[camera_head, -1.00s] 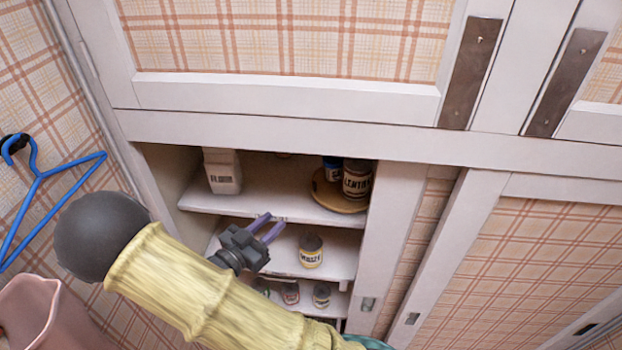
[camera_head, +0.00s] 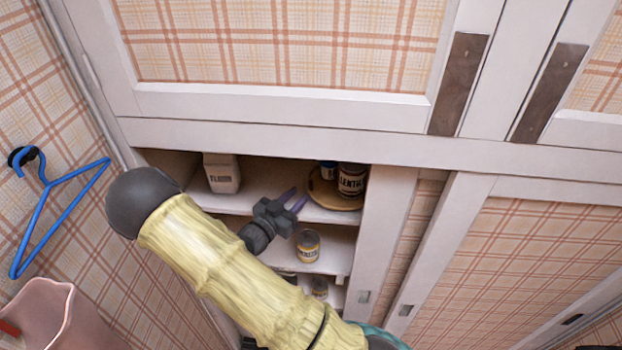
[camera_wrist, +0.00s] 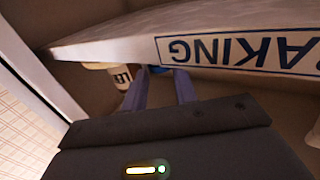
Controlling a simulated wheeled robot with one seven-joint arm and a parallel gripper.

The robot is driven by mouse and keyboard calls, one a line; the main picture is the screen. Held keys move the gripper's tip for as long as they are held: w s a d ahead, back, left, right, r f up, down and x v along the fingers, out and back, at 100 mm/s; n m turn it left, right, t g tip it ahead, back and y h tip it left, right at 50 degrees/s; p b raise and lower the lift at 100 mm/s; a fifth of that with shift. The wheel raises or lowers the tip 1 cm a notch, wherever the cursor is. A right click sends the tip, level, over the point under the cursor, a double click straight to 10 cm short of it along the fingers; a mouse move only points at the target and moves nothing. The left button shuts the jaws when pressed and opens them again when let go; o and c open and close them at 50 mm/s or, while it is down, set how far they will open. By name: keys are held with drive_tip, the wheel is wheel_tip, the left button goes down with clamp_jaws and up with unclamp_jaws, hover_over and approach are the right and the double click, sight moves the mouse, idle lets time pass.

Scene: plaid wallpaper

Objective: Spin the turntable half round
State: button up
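The turntable is a round tan wooden disc (camera_head: 329,200) at the right end of the cupboard's upper open shelf. A large dark jar with a cream label (camera_head: 351,181) and a smaller blue-and-white container (camera_head: 328,171) stand on it. My gripper (camera_head: 298,197) is at the shelf's front, just left of the disc, with its purple fingers apart and nothing seen between them. In the wrist view the fingers (camera_wrist: 160,76) point toward a labelled jar (camera_wrist: 121,77) and something blue. Contact with the disc cannot be told.
A white carton (camera_head: 222,173) stands at the upper shelf's left. A yellow-labelled jar (camera_head: 308,246) is on the shelf below. The shelf edge (camera_wrist: 235,52) bears upside-down lettering close to my fingers. The cupboard's right upright (camera_head: 384,235) stands beside the turntable. A blue hanger (camera_head: 45,215) hangs left.

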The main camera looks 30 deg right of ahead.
sight(309, 185)
drive_tip(key=p+x, duration=0.2)
drive_tip(key=x, duration=0.3)
drive_tip(key=shift+w+d+r, duration=0.1)
drive_tip(key=shift+d+r, duration=0.05)
drive_tip(key=shift+d, duration=0.2)
drive_tip(key=shift+w+d, duration=0.3)
drive_tip(key=shift+d, duration=0.2)
clamp_jaws()
